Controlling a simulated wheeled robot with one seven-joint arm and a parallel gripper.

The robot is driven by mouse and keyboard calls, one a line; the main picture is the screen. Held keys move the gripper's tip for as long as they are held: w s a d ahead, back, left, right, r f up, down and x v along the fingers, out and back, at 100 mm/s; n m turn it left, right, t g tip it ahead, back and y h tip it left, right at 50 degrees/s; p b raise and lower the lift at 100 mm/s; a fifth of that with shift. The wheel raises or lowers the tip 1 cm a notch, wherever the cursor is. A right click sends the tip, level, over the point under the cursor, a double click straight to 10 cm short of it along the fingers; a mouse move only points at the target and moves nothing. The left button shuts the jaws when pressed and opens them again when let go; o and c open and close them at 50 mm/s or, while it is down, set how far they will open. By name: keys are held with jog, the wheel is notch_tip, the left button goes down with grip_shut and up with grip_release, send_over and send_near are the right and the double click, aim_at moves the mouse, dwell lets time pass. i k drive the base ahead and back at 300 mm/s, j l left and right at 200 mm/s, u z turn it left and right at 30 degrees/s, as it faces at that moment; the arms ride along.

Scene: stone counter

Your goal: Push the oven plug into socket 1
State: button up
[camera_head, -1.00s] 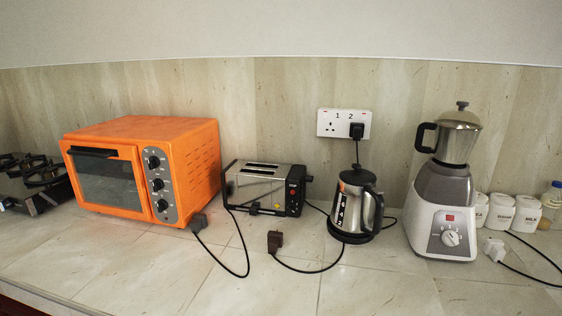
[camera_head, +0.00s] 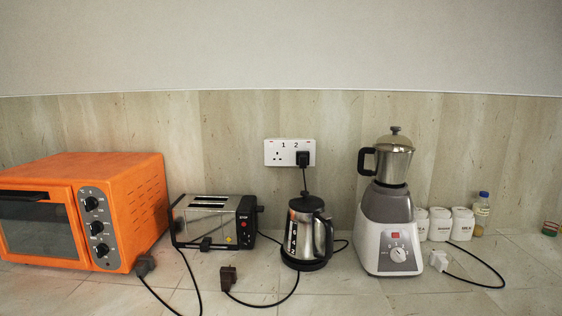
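The orange oven (camera_head: 140,190) stands at the left, partly cut off by the picture edge. A dark grey plug (camera_head: 145,265) lies on the counter by the oven's front right corner. Its black cable loops forward and back between the oven and the toaster, so it looks like the oven plug; the cable's far end is hidden. The white double socket (camera_head: 268,160) is on the wall, marked 1 and 2. Socket 1 (camera_head: 277,155) on the left is empty. A black plug (camera_head: 302,158) sits in socket 2. My gripper is not in view.
A toaster (camera_head: 215,220), kettle (camera_head: 300,235) and blender (camera_head: 388,230) stand in a row. A brown plug (camera_head: 228,278) lies before the toaster, a white plug (camera_head: 438,261) right of the blender. White canisters (camera_head: 440,224) stand behind. The counter front is mostly clear apart from cables.

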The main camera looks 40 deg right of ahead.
aim_at(146, 265)
jog(key=i+j+z, duration=0.3)
jog(key=j, duration=0.25)
jog(key=i+j+z, duration=0.35)
jog(key=j, duration=0.3)
jog(key=i+j+z, duration=0.15)
jog(key=j, duration=0.2)
jog(key=i+j+z, duration=0.15)
jog(key=j, duration=0.25)
jog(key=i+j+z, duration=0.2)
jog(key=j, duration=0.15)
jog(key=k, duration=0.1)
